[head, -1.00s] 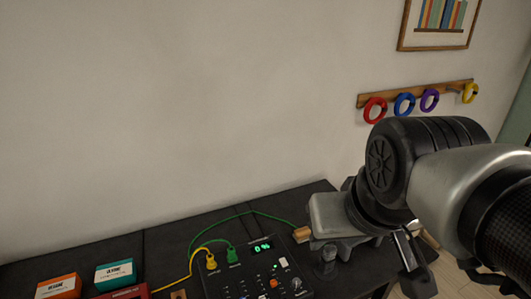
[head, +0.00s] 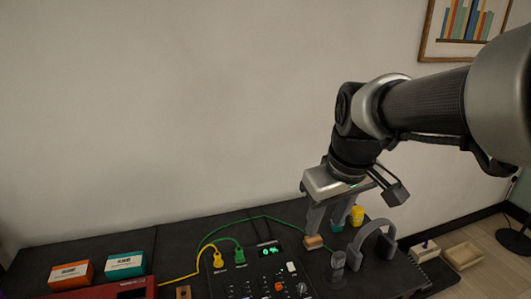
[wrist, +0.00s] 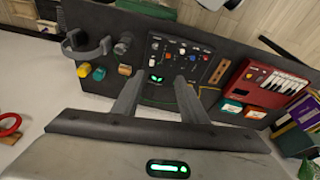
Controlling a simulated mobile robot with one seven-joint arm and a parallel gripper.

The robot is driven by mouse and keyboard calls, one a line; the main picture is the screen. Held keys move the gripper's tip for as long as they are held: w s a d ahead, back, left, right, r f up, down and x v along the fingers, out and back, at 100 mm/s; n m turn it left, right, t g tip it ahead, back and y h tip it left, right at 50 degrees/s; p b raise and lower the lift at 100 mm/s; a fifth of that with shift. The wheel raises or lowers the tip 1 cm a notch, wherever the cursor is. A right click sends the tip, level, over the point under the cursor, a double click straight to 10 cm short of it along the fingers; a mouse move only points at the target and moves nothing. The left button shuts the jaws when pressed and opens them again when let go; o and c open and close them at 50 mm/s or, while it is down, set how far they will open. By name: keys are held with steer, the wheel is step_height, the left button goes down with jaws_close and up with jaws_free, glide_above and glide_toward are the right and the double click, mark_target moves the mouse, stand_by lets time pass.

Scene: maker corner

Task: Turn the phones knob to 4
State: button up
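The black mixer panel (head: 240,282) sits at the bottom of the head view, with several small knobs and a lit green display (head: 270,251). A pale-topped knob (head: 302,288) and an orange knob (head: 279,286) are near its front right. Labels are too small to read, so I cannot tell which is the phones knob. The panel also shows in the wrist view (wrist: 180,62). My gripper (head: 327,231) is open and empty, fingers pointing down, above the table behind and right of the panel. Both fingers show apart in the wrist view (wrist: 160,82).
Green and yellow cables plug into the panel. A wooden block (head: 313,242), a dark upright cylinder (head: 338,262) and grey headphones (head: 374,240) stand to its right. Space above the panel is clear.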

steer(key=w+f+n+g+b, duration=0.2)
steer(key=w+f, duration=0.5)
steer(key=f, duration=0.1)
steer(key=n+g+b, duration=0.1)
steer(key=n+b, duration=0.1)
steer(key=n, duration=0.2)
glide_toward(302, 285)
steer(key=shift+g, duration=0.3)
steer(key=f, duration=0.4)
steer(key=f+b, duration=0.1)
steer(key=f, duration=0.3)
steer(key=shift+w+a+f+b, duration=0.1)
steer(key=shift+w+a+b, duration=0.1)
steer(key=shift+b, duration=0.1)
jaws_close()
steer(key=shift+m, duration=0.4)
